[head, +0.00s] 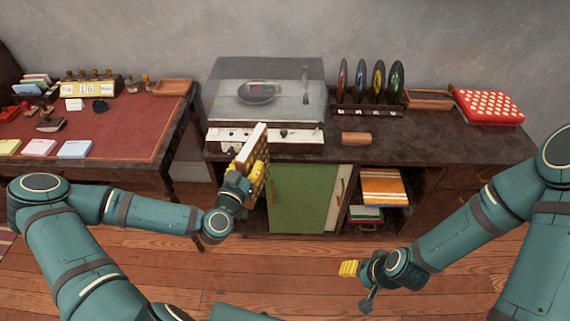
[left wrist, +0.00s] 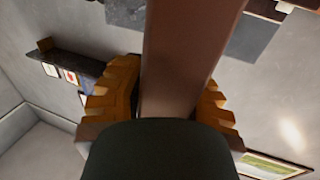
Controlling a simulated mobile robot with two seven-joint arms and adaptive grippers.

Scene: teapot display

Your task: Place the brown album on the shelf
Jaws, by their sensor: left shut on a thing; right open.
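My left gripper (head: 252,172) is shut on the brown album (head: 250,146), held upright in front of the turntable's left side. The album's brown cover fills the middle of the left wrist view (left wrist: 188,50), between the yellow fingers (left wrist: 160,105). In the head view its pale page edge shows. An open shelf compartment (head: 372,226) in the cabinet holds an orange striped box and several flat items. The left wrist view also shows a dark wall shelf (left wrist: 75,62). Which shelf is meant I cannot tell. My right gripper (head: 350,268) is open and empty above the floor.
The dark cabinet (head: 450,148) carries a turntable (head: 265,95), a record rack (head: 370,108), a wooden tray (head: 428,98) and a red dotted box (head: 488,106). A green door panel (head: 302,198) is beside the open compartment. A red-topped desk (head: 120,125) stands left.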

